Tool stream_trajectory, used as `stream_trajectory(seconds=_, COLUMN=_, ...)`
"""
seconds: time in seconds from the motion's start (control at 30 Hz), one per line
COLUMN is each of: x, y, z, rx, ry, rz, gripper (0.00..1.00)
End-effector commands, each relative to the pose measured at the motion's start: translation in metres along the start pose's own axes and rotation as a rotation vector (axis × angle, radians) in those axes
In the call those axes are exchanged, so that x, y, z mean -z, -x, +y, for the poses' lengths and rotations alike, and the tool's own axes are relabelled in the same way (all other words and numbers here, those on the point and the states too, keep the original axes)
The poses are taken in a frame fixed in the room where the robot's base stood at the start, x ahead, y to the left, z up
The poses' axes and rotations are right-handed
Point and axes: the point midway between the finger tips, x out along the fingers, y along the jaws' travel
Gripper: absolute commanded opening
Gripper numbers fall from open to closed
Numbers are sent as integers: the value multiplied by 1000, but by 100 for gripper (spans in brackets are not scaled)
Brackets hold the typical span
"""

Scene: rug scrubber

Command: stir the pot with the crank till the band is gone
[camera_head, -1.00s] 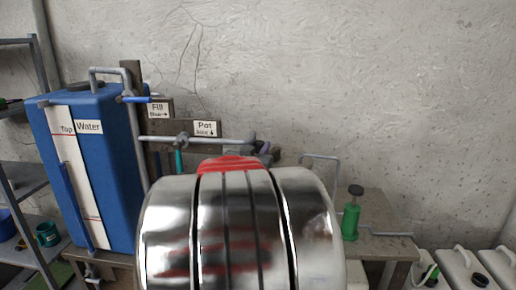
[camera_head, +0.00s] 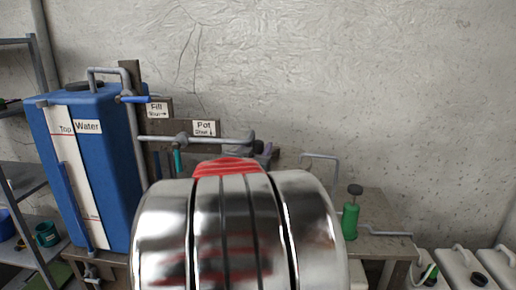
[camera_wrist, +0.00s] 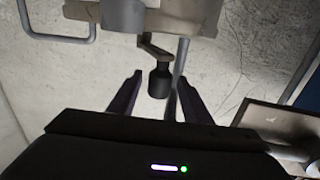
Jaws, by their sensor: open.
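In the wrist view the crank (camera_wrist: 153,49) is a short bent arm with a dark knob (camera_wrist: 159,82) at its end. My gripper (camera_wrist: 162,80) is open. The knob shows in the gap between its two dark fingers, and I cannot tell whether either finger touches it. In the head view a sign reading "Pot" (camera_head: 204,128) hangs on a board behind a grey pipe. The pot and the crank are mostly hidden there by my own shiny arm, and only dark purple fingers show above it. I cannot make out the band.
A blue water tank (camera_head: 112,150) with a white strip stands at the left, with a "Fill" sign (camera_head: 157,108) beside it. White canisters (camera_head: 463,268) are at the far right. A grey pipe (camera_wrist: 181,62) runs close to the knob.

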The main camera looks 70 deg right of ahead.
Motion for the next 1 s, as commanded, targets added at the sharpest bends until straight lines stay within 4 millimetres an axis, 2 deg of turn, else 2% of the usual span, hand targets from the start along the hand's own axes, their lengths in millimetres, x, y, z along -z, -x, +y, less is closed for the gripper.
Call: stream_trajectory(seconds=1.0, x=0, y=123, z=-1, rx=1, ry=-1, rz=1, gripper=45)
